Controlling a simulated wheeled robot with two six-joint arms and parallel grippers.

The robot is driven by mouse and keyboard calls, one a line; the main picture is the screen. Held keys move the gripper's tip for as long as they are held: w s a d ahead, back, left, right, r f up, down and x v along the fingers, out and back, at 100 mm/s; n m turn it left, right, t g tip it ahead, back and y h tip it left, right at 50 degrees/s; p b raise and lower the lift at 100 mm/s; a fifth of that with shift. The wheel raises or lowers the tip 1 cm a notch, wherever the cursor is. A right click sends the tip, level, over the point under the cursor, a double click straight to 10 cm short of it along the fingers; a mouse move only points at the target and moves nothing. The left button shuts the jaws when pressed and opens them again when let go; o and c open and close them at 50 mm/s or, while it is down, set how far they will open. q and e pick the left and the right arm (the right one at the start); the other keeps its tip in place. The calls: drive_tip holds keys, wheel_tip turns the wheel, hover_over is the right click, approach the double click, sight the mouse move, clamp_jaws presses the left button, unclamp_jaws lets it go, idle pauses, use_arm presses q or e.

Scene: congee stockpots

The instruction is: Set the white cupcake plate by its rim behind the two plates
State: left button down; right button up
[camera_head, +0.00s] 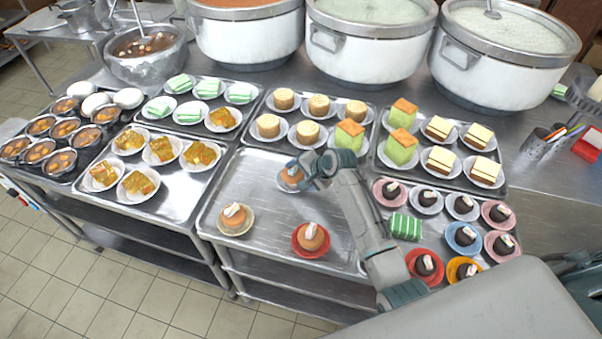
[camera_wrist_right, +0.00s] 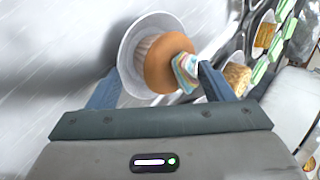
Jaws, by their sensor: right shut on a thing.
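The white cupcake plate (camera_head: 282,185) holds an orange-brown cupcake with a striped topper and is at the back middle of the front centre tray (camera_head: 262,180). My right gripper (camera_head: 313,168) is shut on its rim, with the arm reaching in from the lower right. In the right wrist view the white plate (camera_wrist_right: 127,62) sits between the fingers of that gripper (camera_wrist_right: 160,80). The plate looks tilted there; whether it touches the tray is unclear. The two plates, a beige one (camera_head: 236,233) and a red one (camera_head: 296,247), each with a cupcake, stand nearer the front. My left gripper is out of view.
Trays of cakes on plates lie behind, with pale round cakes (camera_head: 268,122) nearest. Large pots (camera_head: 360,50) line the back. The tray between the plates is bare.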

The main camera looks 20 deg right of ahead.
drive_tip(key=o, duration=0.7)
drive_tip(key=shift+f, duration=0.1)
drive_tip(key=shift+o, duration=0.2)
drive_tip(key=b+v, duration=0.2)
drive_tip(key=v, duration=1)
